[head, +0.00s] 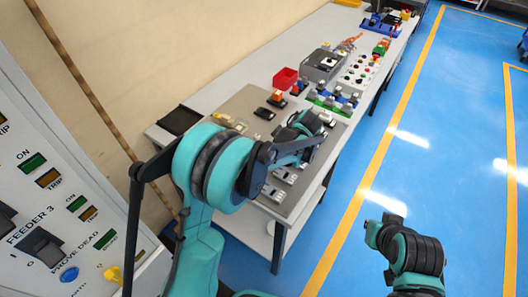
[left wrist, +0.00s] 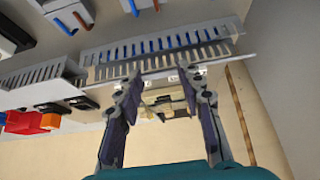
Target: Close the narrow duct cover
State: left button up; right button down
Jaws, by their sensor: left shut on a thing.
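In the head view my left gripper (head: 312,132) is over the table, and my arm hides much of the spot. My right gripper (head: 384,226) is off the table's right side, its fingers too small to read.
A second grey slotted duct (left wrist: 42,80) lies at the left of the wrist view, near a red-orange part (left wrist: 28,122). In the head view a red bin (head: 285,78) and several small devices stand along the table. A black tray (head: 180,120) lies at its left corner.

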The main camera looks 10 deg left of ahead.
pick_arm(q)
jog(key=f+y+b, duration=0.1)
jog(key=d+f+t+y+b, duration=0.1)
jog(key=b, duration=0.1)
jog(key=f+y+b, duration=0.1)
jog(key=y, duration=0.1)
jog(key=shift+s+d+b, duration=0.3)
jog(key=shift+d+b, duration=0.05)
jog(key=shift+d, duration=0.05)
jog(key=shift+s+d+f+t+y+b, duration=0.1)
jog(key=shift+f+t+y+b, duration=0.3)
jog(key=shift+y+b, duration=0.3)
jog(key=shift+d+f+t+y+b, duration=0.1)
jog(key=shift+f+t+y+b, duration=0.4)
jog(key=shift+y, duration=0.3)
jog(key=o, duration=1.2)
jog(key=shift+c, duration=0.2)
jog(key=shift+d+r, duration=0.1)
jog(key=v, duration=1.1)
jog(key=shift+s+d+r, duration=0.1)
jog(key=shift+d, duration=0.3)
